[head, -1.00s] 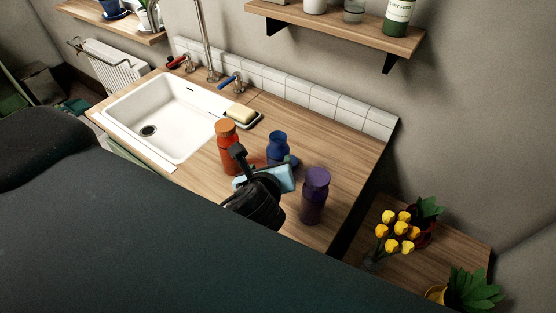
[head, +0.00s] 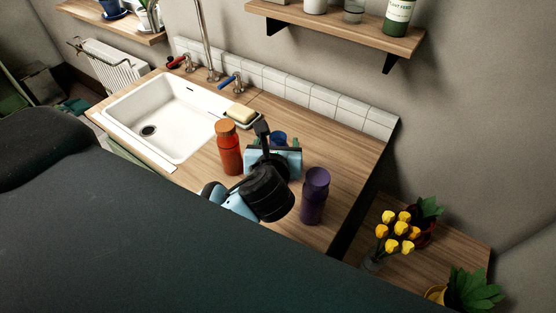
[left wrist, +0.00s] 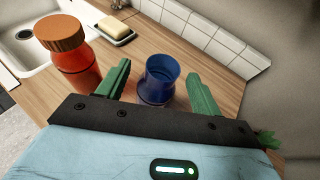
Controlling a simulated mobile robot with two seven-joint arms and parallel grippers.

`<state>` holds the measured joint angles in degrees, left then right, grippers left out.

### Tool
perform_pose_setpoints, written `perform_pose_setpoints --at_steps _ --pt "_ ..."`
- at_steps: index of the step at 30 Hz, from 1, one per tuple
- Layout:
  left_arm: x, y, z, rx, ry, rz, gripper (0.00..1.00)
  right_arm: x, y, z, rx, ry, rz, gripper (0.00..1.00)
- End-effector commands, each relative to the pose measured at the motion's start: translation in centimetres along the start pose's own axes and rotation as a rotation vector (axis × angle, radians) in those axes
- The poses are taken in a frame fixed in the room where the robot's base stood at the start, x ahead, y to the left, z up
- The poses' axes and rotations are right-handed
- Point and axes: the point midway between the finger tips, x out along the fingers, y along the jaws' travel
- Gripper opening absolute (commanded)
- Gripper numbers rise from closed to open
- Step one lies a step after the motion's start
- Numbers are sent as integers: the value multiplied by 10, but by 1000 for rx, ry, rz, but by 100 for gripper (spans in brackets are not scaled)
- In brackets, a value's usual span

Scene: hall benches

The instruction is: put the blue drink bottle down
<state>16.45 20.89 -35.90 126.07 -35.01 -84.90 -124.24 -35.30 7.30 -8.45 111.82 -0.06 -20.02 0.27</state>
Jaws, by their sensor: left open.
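The blue drink bottle (left wrist: 160,78) stands upright on the wooden counter in the left wrist view, between the two green fingers of my left gripper (left wrist: 160,80). The fingers are spread, with a gap on each side of the bottle. In the head view only the top of the blue bottle (head: 279,137) shows behind my left gripper (head: 272,150); the rest is hidden. My right gripper is not in view.
An orange bottle (head: 229,150) stands just left of my gripper, and a purple bottle (head: 314,197) stands to the right. The white sink (head: 168,115), soap on a dish (head: 240,113) and tiled backsplash (head: 300,94) lie beyond. The counter's right end (head: 352,190) is mostly clear.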

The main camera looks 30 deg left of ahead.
Motion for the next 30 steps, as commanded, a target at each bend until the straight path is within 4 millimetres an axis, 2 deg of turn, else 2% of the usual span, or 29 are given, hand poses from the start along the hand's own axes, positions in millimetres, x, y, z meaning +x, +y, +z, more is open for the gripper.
perform_pose_setpoints --at_steps 9,19,30 --pt "41 -2 -4 1 0 1 66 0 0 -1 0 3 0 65" --pt "48 -2 -5 0 0 -1 66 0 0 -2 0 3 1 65" --pt "48 -2 -5 0 0 -1 18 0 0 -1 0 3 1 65"
